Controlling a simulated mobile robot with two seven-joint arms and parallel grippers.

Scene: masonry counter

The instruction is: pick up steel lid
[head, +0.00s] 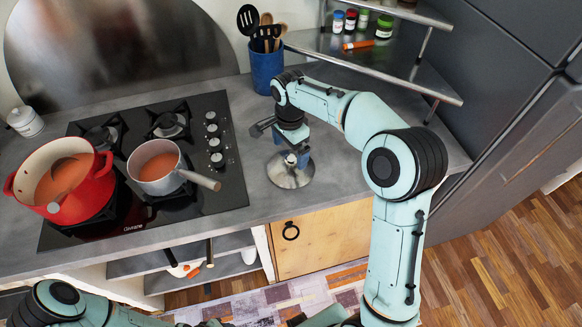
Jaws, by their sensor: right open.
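The steel lid (287,177) lies on the grey counter, right of the hob and near the front edge. It is a round, shiny disc, and its upper part is partly hidden by my gripper. My right gripper (292,156) points down over the lid's middle and is open. I cannot tell whether its fingers touch the lid's knob. My left arm shows at the bottom left, but its gripper is not clearly in view.
A red pot (100,190) and a steel saucepan (158,186) with orange soup stand on the black hob (222,185). The saucepan's handle points toward the lid. A blue utensil holder (265,68) and a metal shelf (400,72) with jars stand behind. Counter right of the lid is clear.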

